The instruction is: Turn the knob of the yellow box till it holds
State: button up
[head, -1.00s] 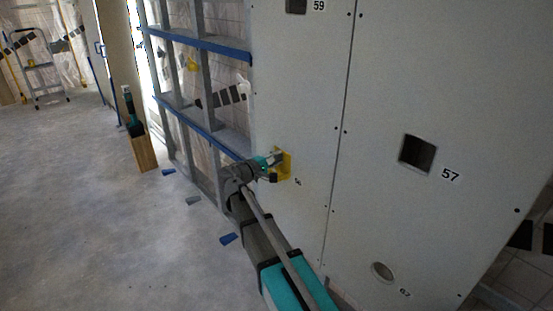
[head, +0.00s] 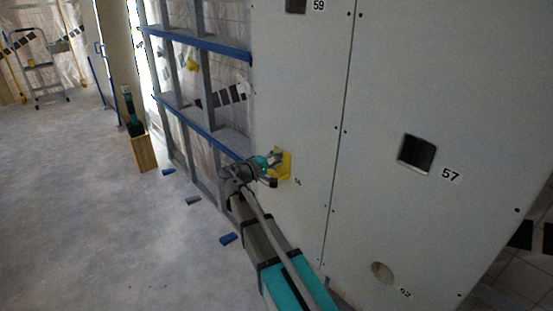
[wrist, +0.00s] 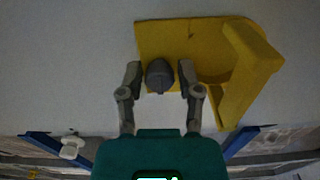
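The yellow box (wrist: 205,50) is fixed to the white wall panel; in the head view the yellow box (head: 285,163) sits near the panel's left edge, partly hidden by my gripper. Its dark grey knob (wrist: 159,75) shows in the wrist view at the box's lower left. My gripper (wrist: 160,78) is open, with one finger on each side of the knob and a visible gap on both sides. In the head view my gripper (head: 274,168) is at the box, and the knob cannot be made out there.
A metal stud frame with blue rails (head: 200,42) stands to the left. A wooden block (head: 144,152) and small blue pieces (head: 229,239) are on the floor.

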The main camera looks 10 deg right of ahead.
jog(key=shift+o, duration=0.7)
jog(key=shift+a, duration=0.1)
jog(key=v, duration=1.2)
